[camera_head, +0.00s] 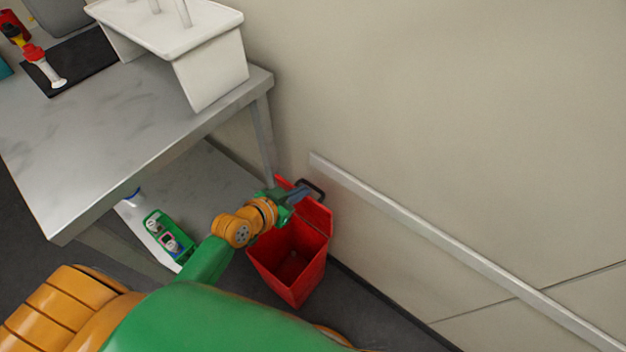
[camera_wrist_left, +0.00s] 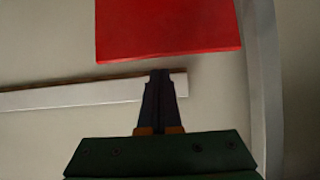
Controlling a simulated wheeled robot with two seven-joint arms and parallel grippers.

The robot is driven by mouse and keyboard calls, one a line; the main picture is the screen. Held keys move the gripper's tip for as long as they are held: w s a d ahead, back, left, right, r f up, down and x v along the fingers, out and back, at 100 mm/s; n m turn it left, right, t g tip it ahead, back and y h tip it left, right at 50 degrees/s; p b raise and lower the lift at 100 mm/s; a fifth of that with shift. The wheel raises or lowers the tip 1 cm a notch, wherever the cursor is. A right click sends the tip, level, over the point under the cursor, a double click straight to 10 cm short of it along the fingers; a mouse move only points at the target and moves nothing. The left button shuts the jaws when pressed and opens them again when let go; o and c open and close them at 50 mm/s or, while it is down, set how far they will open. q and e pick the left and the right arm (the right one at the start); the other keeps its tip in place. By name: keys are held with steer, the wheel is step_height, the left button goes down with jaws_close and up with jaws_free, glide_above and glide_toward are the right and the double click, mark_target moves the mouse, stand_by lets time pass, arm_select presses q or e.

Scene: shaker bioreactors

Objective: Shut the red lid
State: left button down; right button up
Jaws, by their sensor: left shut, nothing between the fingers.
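The red bin (camera_head: 291,262) stands on the floor between the table and the wall, with its inside showing. Its red lid (camera_head: 317,213) is open and stands up at the back, by the wall. My right gripper is not in view.
A grey table (camera_head: 110,125) stands left of the bin, its leg (camera_head: 263,140) close to my left gripper. A white rack (camera_head: 212,72) sits on it. A pale rail (camera_head: 430,235) runs along the wall behind the bin. A green-and-white item (camera_head: 168,238) lies below the table.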

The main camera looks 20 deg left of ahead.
mark_target(311, 187)
arm_select(q)
steer(key=b+x, duration=0.1)
steer(key=x, duration=0.4)
steer(key=shift+a+f, duration=0.1)
steer(key=shift+f, duration=0.15)
steer(key=shift+w+d+f+b, duration=0.25)
steer(key=shift+w+b, duration=0.1)
steer(key=shift+w, duration=0.25)
